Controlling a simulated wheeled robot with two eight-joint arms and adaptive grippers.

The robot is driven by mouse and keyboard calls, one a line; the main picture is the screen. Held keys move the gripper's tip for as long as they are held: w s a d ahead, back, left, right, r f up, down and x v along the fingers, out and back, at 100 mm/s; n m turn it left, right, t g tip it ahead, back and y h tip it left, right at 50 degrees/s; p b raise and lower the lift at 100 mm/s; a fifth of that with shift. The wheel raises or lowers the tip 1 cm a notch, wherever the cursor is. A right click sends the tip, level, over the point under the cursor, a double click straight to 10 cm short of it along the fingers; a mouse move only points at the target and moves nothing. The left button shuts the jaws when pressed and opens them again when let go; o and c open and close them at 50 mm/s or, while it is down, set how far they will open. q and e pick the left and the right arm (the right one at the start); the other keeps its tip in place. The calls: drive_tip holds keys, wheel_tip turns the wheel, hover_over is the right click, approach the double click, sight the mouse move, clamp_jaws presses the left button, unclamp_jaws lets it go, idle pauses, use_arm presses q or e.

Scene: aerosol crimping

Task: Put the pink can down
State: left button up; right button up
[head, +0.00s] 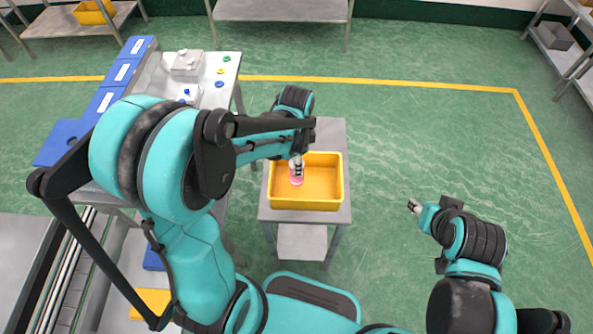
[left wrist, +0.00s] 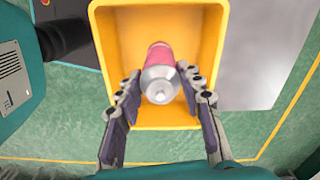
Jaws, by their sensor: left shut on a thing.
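The pink can (left wrist: 160,58) has a silver domed top and is between the fingers of my left gripper (left wrist: 162,88). In the head view, the can (head: 297,180) shows as a small pink and white shape inside the yellow bin (head: 306,205). The left gripper (head: 297,162) is shut on the can near its top. The can's lower end points into the bin; I cannot tell whether it touches the bin floor. In the left wrist view the yellow bin (left wrist: 220,70) surrounds the can. My right gripper (head: 414,206) is away to the right, above the floor; its finger state is too small to tell.
The yellow bin stands on a small grey table (head: 330,135) with a lower shelf. To the left is a workbench (head: 215,95) with colored buttons and blue bins (head: 122,72). The green floor on the right is clear. Shelves stand at the back.

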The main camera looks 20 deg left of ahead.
sight(298, 182)
use_arm(q)
wheel_tip(298, 182, down, 4)
drive_tip(key=shift+b, duration=0.85)
drive_tip(key=shift+r, duration=0.1)
drive_tip(key=shift+f, duration=0.25)
drive_tip(key=o, duration=1.1)
drive_tip(key=shift+r, duration=0.1)
drive_tip(key=shift+o, duration=0.2)
drive_tip(key=shift+r, duration=0.1)
